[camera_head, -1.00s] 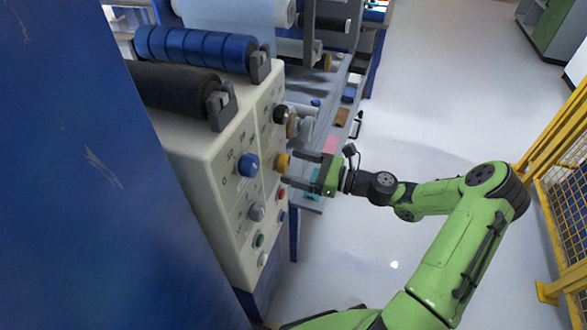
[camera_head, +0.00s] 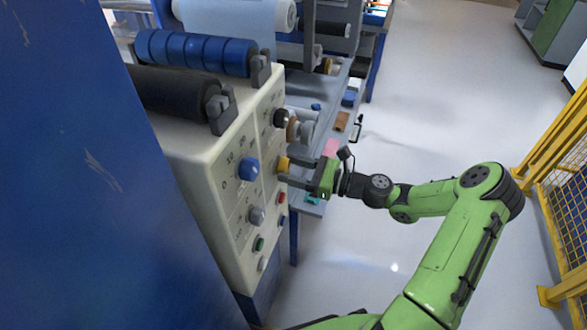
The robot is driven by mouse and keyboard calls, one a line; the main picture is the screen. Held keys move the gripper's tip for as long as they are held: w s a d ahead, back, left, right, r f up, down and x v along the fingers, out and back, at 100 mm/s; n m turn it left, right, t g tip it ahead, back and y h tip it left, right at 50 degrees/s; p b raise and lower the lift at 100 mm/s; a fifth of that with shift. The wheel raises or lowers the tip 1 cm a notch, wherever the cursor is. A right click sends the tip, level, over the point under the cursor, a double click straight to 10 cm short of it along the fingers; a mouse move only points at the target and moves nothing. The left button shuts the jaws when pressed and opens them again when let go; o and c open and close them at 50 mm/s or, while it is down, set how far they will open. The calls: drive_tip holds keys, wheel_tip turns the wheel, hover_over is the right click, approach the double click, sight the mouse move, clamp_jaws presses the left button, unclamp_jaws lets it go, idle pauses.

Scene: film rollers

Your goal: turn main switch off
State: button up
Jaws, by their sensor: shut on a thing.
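The cream control panel (camera_head: 232,217) faces right and carries several knobs and buttons. A yellow knob (camera_head: 283,164) sits on its far half, at mid height. My gripper (camera_head: 287,172) is at this yellow knob, with one finger on each side, shut on it. The fingers partly hide the knob. A blue knob (camera_head: 248,169) with a numbered scale, a black knob (camera_head: 280,118) and a grey knob (camera_head: 257,215) are on the same panel. Labels are too small to read, so which one is the main switch cannot be told.
Small red (camera_head: 281,198) and green (camera_head: 259,244) buttons sit below the knobs. Black and blue rollers (camera_head: 195,51) lie on top of the machine. A grey shelf (camera_head: 335,150) with small items runs behind my gripper. Yellow fencing (camera_head: 565,190) stands at the right; the floor between is clear.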

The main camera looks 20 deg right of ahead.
drive_tip(key=n+p, duration=0.1)
drive_tip(key=n, duration=0.5)
drive_tip(key=shift+n, duration=0.4)
drive_tip(key=n, duration=0.3)
drive_tip(key=shift+s+f+n+b, duration=0.1)
drive_tip(key=shift+f+n+b, duration=0.05)
drive_tip(key=shift+n+b, duration=0.7)
drive_tip(key=shift+n, duration=1.05)
drive_tip(key=o, duration=1.1)
drive_tip(key=shift+c, duration=0.2)
